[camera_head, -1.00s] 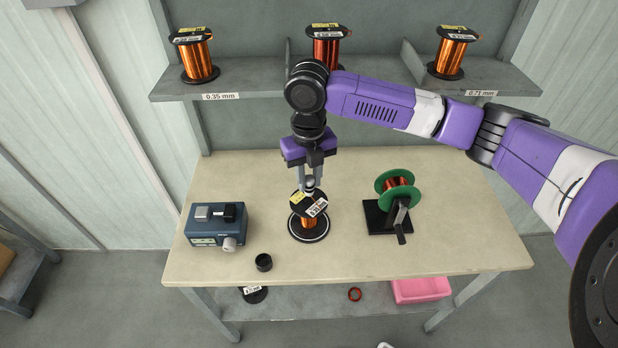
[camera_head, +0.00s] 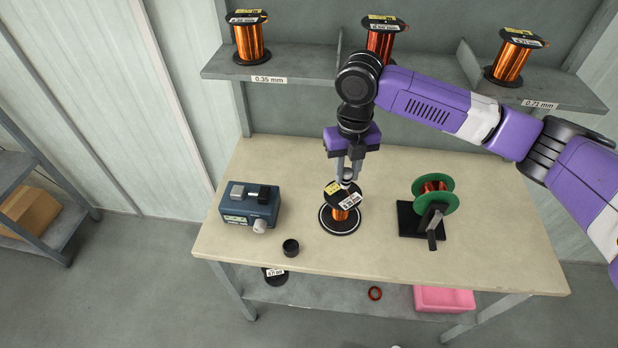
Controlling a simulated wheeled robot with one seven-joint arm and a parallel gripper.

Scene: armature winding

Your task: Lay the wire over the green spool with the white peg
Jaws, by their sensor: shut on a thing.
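The green spool (camera_head: 421,187), with copper-coloured wire at its core, is held on a black stand (camera_head: 407,222) on the right of the bench. My gripper (camera_head: 347,172) points down over a black-flanged spool of orange copper wire (camera_head: 341,214). Its fingers are shut on a small pale round piece (camera_head: 347,174) just above that spool's labelled top flange. I cannot tell whether this piece is the white peg or part of the wire spool. No wire strand can be made out between the two spools.
Several wire spools stand on the shelf (camera_head: 300,68) behind. A pink bin (camera_head: 444,299) and a red ring (camera_head: 375,293) are below.

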